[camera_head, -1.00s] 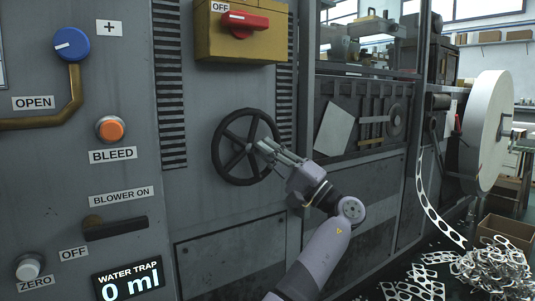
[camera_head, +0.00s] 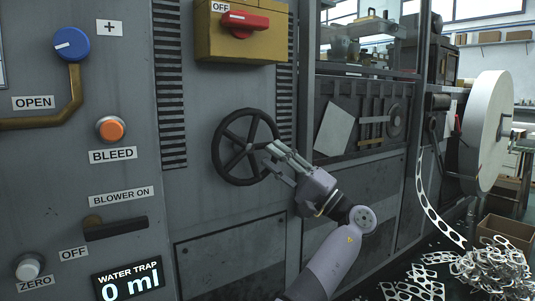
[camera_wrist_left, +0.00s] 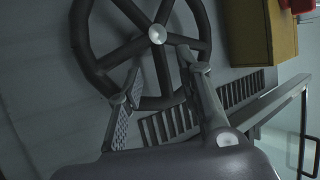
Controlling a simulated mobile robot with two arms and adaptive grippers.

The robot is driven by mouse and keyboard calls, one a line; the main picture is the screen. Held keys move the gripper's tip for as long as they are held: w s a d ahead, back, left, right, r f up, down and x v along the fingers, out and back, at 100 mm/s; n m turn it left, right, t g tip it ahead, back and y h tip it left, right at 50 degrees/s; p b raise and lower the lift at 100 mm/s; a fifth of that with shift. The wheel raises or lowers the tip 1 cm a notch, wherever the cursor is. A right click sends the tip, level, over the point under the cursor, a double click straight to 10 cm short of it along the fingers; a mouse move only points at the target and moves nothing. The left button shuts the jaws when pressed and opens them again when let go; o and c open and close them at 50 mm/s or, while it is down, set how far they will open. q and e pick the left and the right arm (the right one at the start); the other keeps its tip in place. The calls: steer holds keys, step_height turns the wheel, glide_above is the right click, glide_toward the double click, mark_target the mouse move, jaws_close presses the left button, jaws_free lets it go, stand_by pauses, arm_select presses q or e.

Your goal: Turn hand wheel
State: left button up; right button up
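The dark hand wheel (camera_head: 222,135) is mounted on the grey panel, with several spokes and a light centre hub. It also fills the upper part of the left wrist view (camera_wrist_left: 83,50). My left gripper (camera_head: 272,156) is at the wheel's right side, with its fingers spread apart. In the left wrist view my left gripper (camera_wrist_left: 160,68) is open, with one finger on each side of a lower spoke and the fingertips over the wheel. I cannot tell whether the fingers touch it. My right gripper is not in view.
A yellow box (camera_head: 270,48) with a red switch (camera_head: 245,20) sits above the wheel. An orange bleed button (camera_head: 111,129) and a dark blower handle (camera_head: 120,229) are to the left. Vent slots flank the wheel. Metal scrap (camera_head: 490,270) lies at lower right.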

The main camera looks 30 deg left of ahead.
arm_select(q)
steer(key=v, duration=0.9)
steer(key=shift+w, duration=0.1)
